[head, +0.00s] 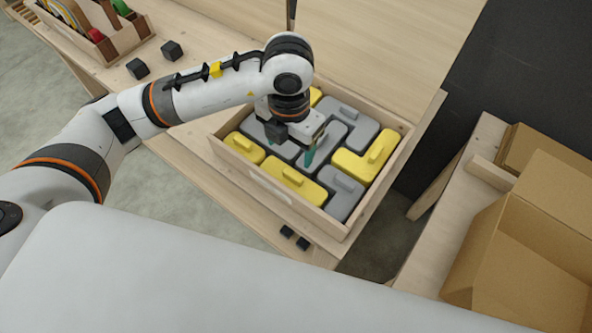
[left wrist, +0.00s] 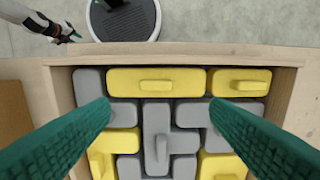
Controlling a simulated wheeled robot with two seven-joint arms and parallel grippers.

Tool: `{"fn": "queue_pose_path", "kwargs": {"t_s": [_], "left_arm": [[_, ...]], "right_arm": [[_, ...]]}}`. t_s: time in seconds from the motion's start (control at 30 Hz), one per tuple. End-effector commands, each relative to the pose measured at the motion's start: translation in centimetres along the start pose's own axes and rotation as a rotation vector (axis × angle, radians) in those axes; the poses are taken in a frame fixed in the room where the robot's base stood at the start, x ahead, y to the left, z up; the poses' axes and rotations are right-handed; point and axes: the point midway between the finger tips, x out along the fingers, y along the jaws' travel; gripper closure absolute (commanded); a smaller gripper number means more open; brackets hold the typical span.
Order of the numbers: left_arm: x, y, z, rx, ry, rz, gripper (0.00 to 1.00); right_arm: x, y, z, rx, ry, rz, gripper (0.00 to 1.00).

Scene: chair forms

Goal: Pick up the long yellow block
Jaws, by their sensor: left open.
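The long yellow block (head: 291,183) lies in the near row of a wooden tray (head: 262,181), between a smaller yellow block (head: 244,147) and a grey block (head: 346,198). It has a raised bar on top. In the left wrist view the long yellow block (left wrist: 190,77) shows whole along the upper tray wall. My left gripper (head: 297,148) is over the tray, pointing down, open and empty. In the left wrist view its two green fingers (left wrist: 158,107) are spread wide, with the long block beyond their tips. My right gripper (left wrist: 72,36) shows small at the upper left there; its jaws are unclear.
Other grey and yellow blocks (head: 366,157) fill the tray closely. Two black cubes (head: 172,50) and a wooden rack (head: 105,40) are at the upper left of the table. Small black pieces (head: 294,238) are near the front edge. An open cardboard box (head: 530,225) stands at right.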

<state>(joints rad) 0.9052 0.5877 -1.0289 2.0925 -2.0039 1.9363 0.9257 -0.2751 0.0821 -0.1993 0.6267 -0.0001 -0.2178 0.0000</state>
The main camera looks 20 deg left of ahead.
Motion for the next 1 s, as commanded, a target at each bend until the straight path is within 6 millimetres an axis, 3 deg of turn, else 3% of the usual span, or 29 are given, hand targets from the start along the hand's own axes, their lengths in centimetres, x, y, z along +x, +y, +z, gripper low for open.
{"fn": "queue_pose_path", "kwargs": {"t_s": [0.13,0.27,0.37,0.6,0.8,1.0], "left_arm": [[2.5,0.0,0.1,-0.002,-0.006,0.002,0.29],[4.0,0.1,0.0,0.000,-0.004,0.003,0.29],[4.5,0.1,0.0,0.000,-0.002,0.004,0.29],[7.6,0.5,-0.2,0.001,-0.005,0.005,0.29],[9.5,0.5,-0.3,0.001,-0.001,0.005,0.29],[9.7,0.5,-0.3,0.002,0.000,0.005,0.29]], "right_arm": [[-1.4,0.6,-3.1,0.000,0.046,0.007,0.64],[-1.8,0.8,-4.4,-0.001,0.067,0.010,0.64],[-2.0,0.7,-4.0,-0.001,0.062,0.010,0.64],[-3.9,0.2,-0.6,-0.001,0.013,0.004,0.64],[-4.2,0.4,-1.1,0.000,0.021,0.006,0.64],[-4.2,0.8,-2.0,0.001,0.035,0.010,0.64]]}}
